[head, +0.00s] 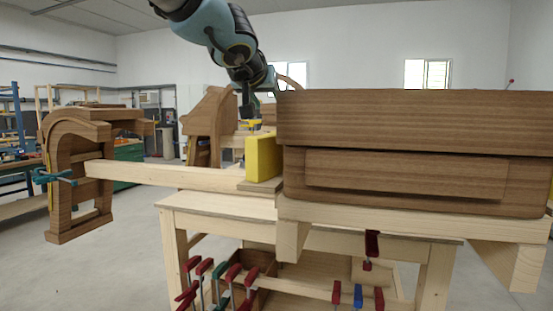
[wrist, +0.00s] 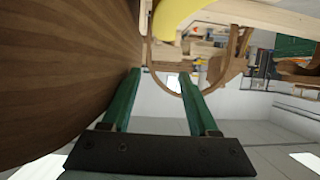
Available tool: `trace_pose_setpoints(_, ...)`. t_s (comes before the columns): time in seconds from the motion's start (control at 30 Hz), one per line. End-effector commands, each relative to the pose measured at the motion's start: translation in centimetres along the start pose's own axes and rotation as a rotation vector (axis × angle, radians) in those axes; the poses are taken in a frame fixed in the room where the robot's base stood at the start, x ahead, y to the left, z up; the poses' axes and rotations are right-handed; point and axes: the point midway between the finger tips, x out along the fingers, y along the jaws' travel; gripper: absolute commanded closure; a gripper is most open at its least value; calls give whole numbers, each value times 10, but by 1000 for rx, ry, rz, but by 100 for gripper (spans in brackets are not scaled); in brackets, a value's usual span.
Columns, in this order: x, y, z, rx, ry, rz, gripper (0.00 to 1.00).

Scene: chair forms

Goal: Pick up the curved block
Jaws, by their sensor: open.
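The yellow block (head: 264,157) stands on the wooden bench beside the left end of the large brown wooden form. In the wrist view the yellow block (wrist: 180,14) shows a curved edge at the top of the picture, beyond my fingertips and cut off by the frame. My gripper (wrist: 159,74) has two green fingers spread apart, with nothing held between them. A thin curved wooden strip shows past the fingertips. In the head view my arm reaches down from the top, with its end above the yellow block; the fingers are hard to make out there.
The large brown form (head: 400,140) fills the right side and lies close beside my fingers in the wrist view (wrist: 60,70). A light beam (head: 180,177) runs left to a clamped curved form (head: 75,170). Several clamps hang below the bench top (head: 215,205).

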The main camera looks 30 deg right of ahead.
Motion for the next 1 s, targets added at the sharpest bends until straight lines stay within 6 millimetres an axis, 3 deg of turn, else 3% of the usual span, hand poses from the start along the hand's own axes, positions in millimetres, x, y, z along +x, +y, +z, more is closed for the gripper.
trace_pose_setpoints(0.03,8,0,18,3,-3,-2,40)
trace_pose_setpoints(0.23,23,0,55,3,-3,-1,40)
trace_pose_setpoints(0.57,51,0,48,1,-2,-2,40)
trace_pose_setpoints(0.8,85,0,49,2,-3,-3,40)
trace_pose_setpoints(1.0,96,0,48,0,-2,-1,40)
